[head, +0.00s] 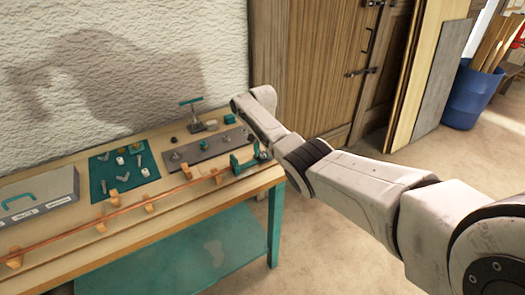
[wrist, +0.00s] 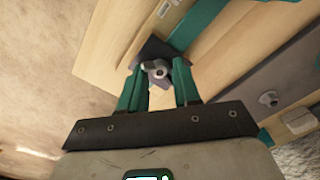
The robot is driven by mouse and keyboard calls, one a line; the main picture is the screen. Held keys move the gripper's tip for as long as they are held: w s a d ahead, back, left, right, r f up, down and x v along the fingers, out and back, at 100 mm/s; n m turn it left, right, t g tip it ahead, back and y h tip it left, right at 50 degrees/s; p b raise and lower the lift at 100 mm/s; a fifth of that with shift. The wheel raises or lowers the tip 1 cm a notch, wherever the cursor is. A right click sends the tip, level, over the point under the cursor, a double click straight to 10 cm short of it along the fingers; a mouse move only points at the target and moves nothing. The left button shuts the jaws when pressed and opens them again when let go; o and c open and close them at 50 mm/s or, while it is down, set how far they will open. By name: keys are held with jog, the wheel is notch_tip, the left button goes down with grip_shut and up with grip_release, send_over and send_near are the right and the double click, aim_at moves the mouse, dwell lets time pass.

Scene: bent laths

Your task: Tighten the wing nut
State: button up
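The wing nut (wrist: 158,72) is a small grey piece with a round light centre, in the wrist view between my fingertips. It sits over a dark plate beside pale wood and a teal bar (wrist: 195,25). My gripper (wrist: 158,78) has two teal fingers standing apart, one on each side of the nut. I cannot tell whether they touch it. In the head view a teal fixture (head: 240,165) stands at the right end of the bench, by the end of a long reddish lath (head: 110,217). The nut is too small to make out there, and my fingertips are not clearly visible.
The bench (head: 190,200) carries a grey metal plate (head: 205,148), a teal mat (head: 105,180) with small hardware, a grey case (head: 40,205) and a T-handled tool (head: 193,112). Wooden blocks line the lath. Boards and a blue bin (head: 470,95) stand at the right.

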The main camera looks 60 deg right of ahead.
grip_shut()
jog(key=shift+m, duration=0.3)
jog(key=m, duration=0.2)
jog(key=shift+m, duration=0.4)
jog(key=m, duration=0.4)
jog(key=shift+m, duration=0.3)
jog(key=m+b, duration=0.1)
jog(key=m, duration=0.3)
jog(key=shift+m+b, duration=0.4)
jog(key=shift+m, duration=1.9)
